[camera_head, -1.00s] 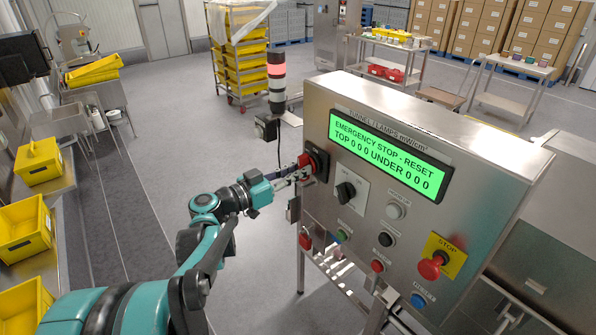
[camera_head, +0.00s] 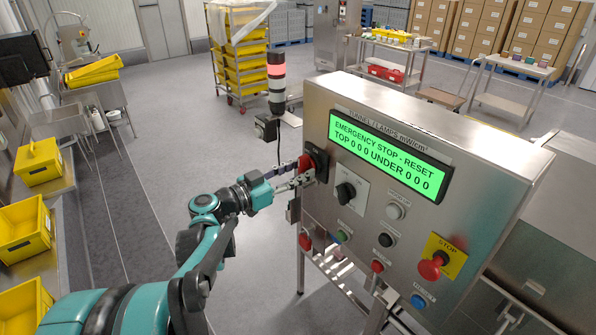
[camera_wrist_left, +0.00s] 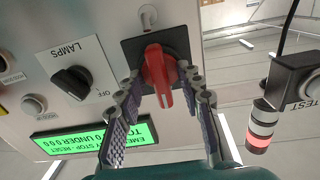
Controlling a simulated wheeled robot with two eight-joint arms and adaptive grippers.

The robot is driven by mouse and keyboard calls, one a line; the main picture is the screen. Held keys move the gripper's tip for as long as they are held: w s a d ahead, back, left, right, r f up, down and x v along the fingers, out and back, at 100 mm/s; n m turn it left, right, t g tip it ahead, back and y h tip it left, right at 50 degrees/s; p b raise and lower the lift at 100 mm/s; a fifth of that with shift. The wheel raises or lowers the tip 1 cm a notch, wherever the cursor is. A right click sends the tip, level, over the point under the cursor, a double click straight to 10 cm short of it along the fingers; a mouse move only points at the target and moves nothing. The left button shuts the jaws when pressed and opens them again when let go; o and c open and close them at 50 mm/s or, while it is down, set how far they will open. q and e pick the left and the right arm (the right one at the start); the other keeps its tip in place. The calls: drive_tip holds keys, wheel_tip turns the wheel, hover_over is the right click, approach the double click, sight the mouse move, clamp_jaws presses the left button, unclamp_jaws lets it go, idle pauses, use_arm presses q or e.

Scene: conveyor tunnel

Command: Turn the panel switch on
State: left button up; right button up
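The panel switch is a red rotary handle (camera_head: 306,165) on a black plate at the left edge of the steel control panel (camera_head: 400,140). In the left wrist view the red handle (camera_wrist_left: 158,75) stands roughly upright, slightly tilted. My left gripper (camera_head: 297,180) is at the handle. Its fingers (camera_wrist_left: 163,88) are spread on both sides of the handle, with a visible gap on each side. In the head view the fingers partly hide the handle. The green display (camera_head: 388,158) reads "EMERGENCY STOP - RESET". My right gripper is out of view.
A black lamps knob (camera_head: 346,193) and several buttons sit right of the switch. A red stop button (camera_head: 431,268) is on a yellow plate. A signal tower (camera_head: 276,85) with its red section lit and a test box (camera_head: 266,127) stand behind the gripper.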

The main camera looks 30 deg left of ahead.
use_arm(q)
drive_tip(key=v, duration=1.2)
